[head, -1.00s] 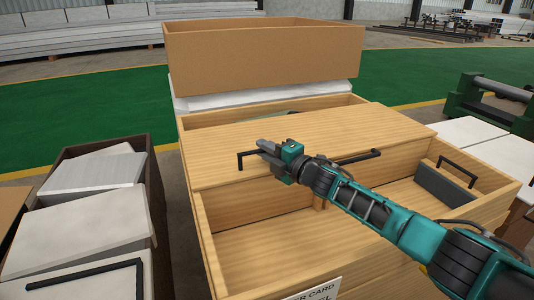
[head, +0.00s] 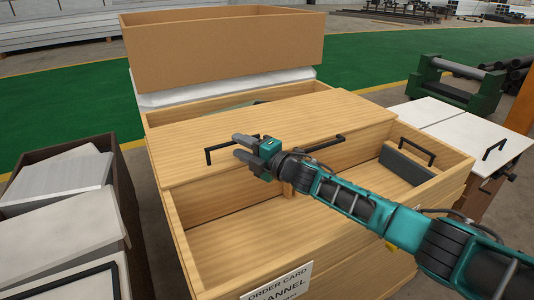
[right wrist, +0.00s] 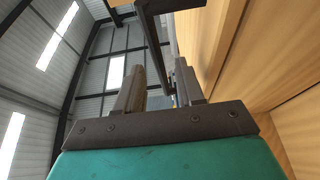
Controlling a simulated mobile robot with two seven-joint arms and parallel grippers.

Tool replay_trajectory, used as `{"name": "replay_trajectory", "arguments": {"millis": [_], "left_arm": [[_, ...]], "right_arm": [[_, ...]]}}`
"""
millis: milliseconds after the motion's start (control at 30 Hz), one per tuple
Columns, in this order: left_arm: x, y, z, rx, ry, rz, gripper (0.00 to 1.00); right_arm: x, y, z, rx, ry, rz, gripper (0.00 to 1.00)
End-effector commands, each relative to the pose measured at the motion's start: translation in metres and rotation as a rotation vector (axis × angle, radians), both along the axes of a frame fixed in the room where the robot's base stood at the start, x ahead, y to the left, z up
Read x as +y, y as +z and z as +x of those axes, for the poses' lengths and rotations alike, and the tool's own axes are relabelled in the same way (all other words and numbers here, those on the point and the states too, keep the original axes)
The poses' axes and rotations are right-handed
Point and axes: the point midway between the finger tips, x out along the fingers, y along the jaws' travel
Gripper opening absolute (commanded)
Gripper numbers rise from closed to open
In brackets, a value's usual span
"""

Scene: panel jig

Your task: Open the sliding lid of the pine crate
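The pine crate (head: 175,228) stands in the middle of the head view. Its flat wooden lid (head: 270,118) covers the middle of the top, with open space in front and a gap behind. A black handle (head: 208,157) is at the left of the lid's front edge, and a second black handle (head: 325,143) is farther right. My right gripper (head: 236,147) is open just right of the left handle, fingers pointing toward it. In the right wrist view, a black bar (right wrist: 155,45) shows between the spread fingers (right wrist: 158,88); contact cannot be told. My left gripper is out of view.
A cardboard box (head: 220,52) stands behind the crate on a white stack. A dark bin (head: 125,185) of white panels is close on the left. A grey block with a black handle (head: 417,150) is inside the crate's right end. White panels (head: 460,130) lie on the right.

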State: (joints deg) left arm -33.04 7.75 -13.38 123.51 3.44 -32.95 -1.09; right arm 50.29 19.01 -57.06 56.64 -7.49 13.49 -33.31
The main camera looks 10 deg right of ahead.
Motion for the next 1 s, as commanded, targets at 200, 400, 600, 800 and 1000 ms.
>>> {"name": "replay_trajectory", "arguments": {"millis": [200, 400, 600, 800, 1000], "left_arm": [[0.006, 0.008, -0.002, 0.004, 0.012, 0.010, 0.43], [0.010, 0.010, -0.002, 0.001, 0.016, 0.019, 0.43], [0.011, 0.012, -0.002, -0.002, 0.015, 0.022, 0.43], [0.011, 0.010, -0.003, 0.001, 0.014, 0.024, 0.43], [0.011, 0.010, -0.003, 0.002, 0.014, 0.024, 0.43]], "right_arm": [[-0.029, 0.002, -0.032, 0.003, -0.002, -0.001, 0.38], [-0.050, 0.001, -0.058, 0.003, -0.002, -0.001, 0.38], [-0.061, 0.001, -0.071, 0.001, -0.002, -0.001, 0.38], [-0.062, 0.001, -0.072, -0.001, -0.001, 0.000, 0.38], [-0.062, 0.003, -0.072, -0.014, 0.005, -0.008, 0.38]]}}
